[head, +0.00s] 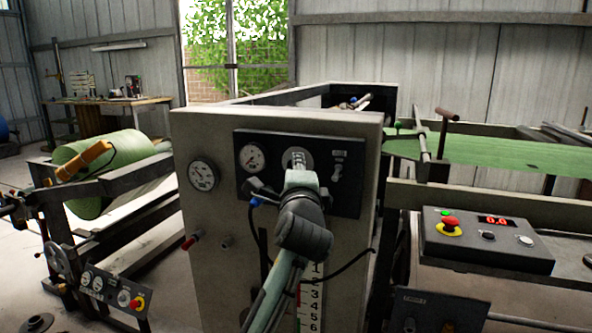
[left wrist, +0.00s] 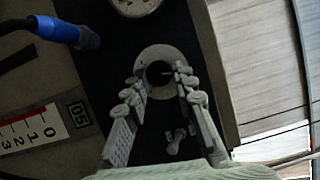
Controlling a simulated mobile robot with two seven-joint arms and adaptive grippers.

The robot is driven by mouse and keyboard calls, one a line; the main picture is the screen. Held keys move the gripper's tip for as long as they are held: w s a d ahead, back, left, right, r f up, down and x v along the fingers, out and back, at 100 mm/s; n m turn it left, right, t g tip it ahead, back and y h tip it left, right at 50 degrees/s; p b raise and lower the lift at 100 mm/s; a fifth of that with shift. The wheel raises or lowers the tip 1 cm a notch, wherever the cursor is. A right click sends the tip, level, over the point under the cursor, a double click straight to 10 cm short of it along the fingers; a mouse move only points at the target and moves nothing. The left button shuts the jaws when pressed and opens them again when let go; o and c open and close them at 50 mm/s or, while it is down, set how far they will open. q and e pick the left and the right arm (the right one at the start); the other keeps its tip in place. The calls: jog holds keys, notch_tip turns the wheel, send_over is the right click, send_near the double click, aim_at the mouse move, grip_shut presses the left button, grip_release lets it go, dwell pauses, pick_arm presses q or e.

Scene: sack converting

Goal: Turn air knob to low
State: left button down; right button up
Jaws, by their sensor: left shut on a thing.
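The air knob (left wrist: 160,72) is a dark round knob on a pale grey dial ring on the black control panel. In the left wrist view it sits between my left fingertips. My left gripper (left wrist: 162,88) is shut on it, one finger on each side. In the head view my left gripper (head: 299,166) reaches the dial (head: 297,151) at the panel's middle and hides most of the knob. Which setting the knob points to cannot be read. My right gripper is not in view.
A gauge (head: 253,158) lies left of the knob and a toggle switch (head: 337,172) right of it. A larger gauge (head: 203,176) is on the beige cabinet (head: 215,270). A blue-tipped hose (left wrist: 85,37) is near the panel. A control box (head: 486,240) with a red button stands right.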

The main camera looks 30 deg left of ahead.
pick_arm(q)
jog(key=n+h, duration=0.3)
jog(key=n, duration=0.2)
jog(key=a+n+g+h, duration=0.1)
jog(key=n+h, duration=0.2)
jog(key=n, duration=0.3)
jog(key=r+n+h, duration=0.1)
jog(key=n+h, duration=0.2)
jog(key=n, duration=0.3)
jog(key=shift+s+a+h, duration=0.15)
jog(key=shift+s+h, duration=0.05)
jog(key=shift+h, duration=0.1)
jog(key=shift+a+f+n+h, duration=0.15)
jog(key=shift+n+h, duration=0.55)
jog(key=shift+n, duration=0.5)
jog(key=shift+a+f+n+t+h, duration=0.1)
jog(key=shift+n+t+h, duration=0.55)
jog(key=shift+n, duration=0.55)
jog(key=c, duration=1.2)
grip_release()
